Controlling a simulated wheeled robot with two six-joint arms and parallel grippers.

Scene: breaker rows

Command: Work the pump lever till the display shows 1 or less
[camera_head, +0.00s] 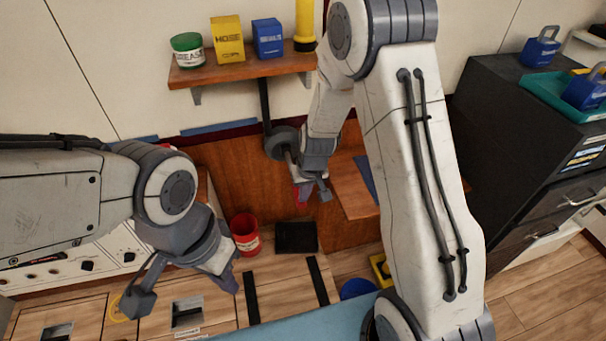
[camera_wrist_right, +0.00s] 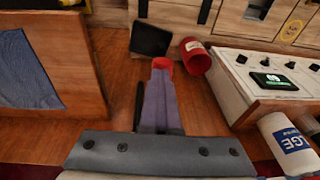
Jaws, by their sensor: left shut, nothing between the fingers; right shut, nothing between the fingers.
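The display (camera_wrist_right: 274,80) is a small dark screen with green lit marks on a white panel, in the right wrist view; I cannot read its value. A red rounded end (camera_wrist_right: 163,63) shows just past the fingertips of my right gripper (camera_wrist_right: 161,78). It may be the pump lever's knob, but the lever itself is not clear. Red also shows beside my right gripper (camera_head: 312,190) in the head view; contact cannot be told. The right gripper is shut and points down. My left gripper (camera_head: 232,285) is shut and empty above the wooden fronts at the lower left.
A white knobbed panel (camera_head: 90,255) lies left; a dark cabinet (camera_head: 520,130) stands right.

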